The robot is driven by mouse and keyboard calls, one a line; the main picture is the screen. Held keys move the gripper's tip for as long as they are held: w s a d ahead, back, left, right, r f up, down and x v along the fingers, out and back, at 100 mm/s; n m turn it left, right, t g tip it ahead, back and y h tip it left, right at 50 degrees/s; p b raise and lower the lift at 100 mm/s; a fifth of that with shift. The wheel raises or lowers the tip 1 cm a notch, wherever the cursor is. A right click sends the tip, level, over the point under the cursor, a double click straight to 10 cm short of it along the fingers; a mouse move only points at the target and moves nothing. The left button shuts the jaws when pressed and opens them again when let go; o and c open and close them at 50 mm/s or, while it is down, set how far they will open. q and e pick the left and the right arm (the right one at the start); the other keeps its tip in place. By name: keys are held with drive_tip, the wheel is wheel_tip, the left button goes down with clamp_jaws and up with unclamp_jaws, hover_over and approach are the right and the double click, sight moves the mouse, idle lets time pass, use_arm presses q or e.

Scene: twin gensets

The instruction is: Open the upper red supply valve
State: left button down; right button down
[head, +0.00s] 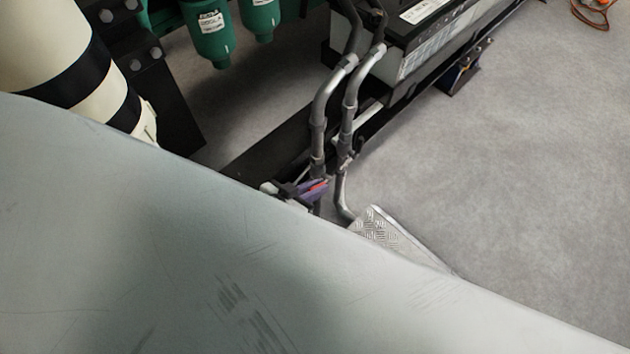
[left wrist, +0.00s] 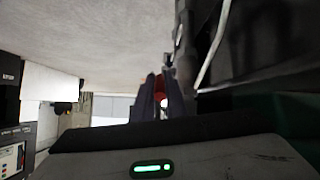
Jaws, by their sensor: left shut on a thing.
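A small red part of the supply valve handle (head: 318,186) shows low on the grey pipes in the head view. My left gripper (head: 308,187) is at it, with its dark fingers on either side. In the left wrist view the fingers (left wrist: 162,100) are close together, with a bit of the red handle (left wrist: 163,99) between them. The left gripper is shut on this handle. Most of the valve is hidden by the fingers and by my own pale arm. I cannot tell how far the handle is turned. My right gripper is not in view.
Two grey pipes (head: 350,95) rise beside the black base rail (head: 268,150). A battery (head: 425,38) stands on the rail behind them. Green filters (head: 208,35) hang at upper left. A tread-plate step (head: 378,230) lies at the lower middle. The grey floor (head: 530,150) at right is clear.

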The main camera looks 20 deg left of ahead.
use_arm(q)
drive_tip(key=shift+r+p, duration=0.15)
drive_tip(key=shift+p, duration=0.2)
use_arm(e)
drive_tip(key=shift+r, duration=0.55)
use_arm(q)
drive_tip(key=shift+g, duration=0.3)
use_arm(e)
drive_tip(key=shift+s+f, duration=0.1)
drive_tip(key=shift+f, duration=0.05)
use_arm(q)
drive_tip(key=c, duration=1.8)
unclamp_jaws()
drive_tip(key=shift+o, duration=0.2)
drive_tip(key=shift+w, duration=0.1)
